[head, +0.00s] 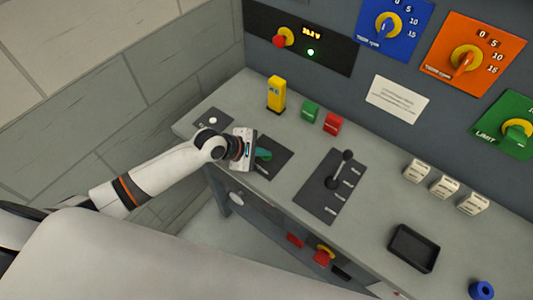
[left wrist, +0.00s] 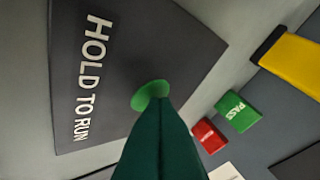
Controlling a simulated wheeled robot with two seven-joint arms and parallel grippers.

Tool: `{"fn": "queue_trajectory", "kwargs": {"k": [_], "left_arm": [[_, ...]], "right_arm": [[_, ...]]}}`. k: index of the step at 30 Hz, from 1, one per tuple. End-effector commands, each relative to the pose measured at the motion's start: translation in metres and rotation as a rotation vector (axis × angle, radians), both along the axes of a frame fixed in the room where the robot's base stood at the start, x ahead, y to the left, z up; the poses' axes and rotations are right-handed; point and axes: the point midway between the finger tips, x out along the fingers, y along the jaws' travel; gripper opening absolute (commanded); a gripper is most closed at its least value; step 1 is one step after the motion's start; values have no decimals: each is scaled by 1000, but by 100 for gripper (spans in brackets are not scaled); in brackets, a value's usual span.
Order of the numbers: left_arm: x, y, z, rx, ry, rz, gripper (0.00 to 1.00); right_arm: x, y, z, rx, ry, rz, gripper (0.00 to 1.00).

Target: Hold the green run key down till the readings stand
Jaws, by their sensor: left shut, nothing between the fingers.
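The green run key (left wrist: 146,95) is a round button on a dark plate (left wrist: 130,40) lettered HOLD TO RUN in the left wrist view. My left gripper (head: 264,155) is shut and empty, its dark green fingers over that plate in the head view. In the left wrist view its fingertips (left wrist: 162,101) overlap the key's edge. I cannot tell whether they press it down. In the head view the fingers hide the key. A small display (head: 312,33) shows yellow digits, too small to read surely, above a lit green lamp (head: 310,52). My right gripper is not in view.
A yellow block (head: 276,94), a green block (head: 311,111) and a red block (head: 333,123) stand behind the plate. A lever (head: 341,170) rises to the right. A black tray (head: 412,249) lies farther right. Blue (head: 408,22), orange (head: 493,70) and green dial panels (head: 492,122) are on the wall.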

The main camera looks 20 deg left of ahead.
Motion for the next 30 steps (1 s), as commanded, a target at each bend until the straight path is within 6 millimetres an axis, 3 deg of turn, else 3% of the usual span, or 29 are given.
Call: {"fn": "queue_trajectory", "kwargs": {"k": [23,30], "left_arm": [[-1,0,-1,2,3,0,0],[-1,0,7,1,3,0,0]], "right_arm": [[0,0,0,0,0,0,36],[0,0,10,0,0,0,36]]}}
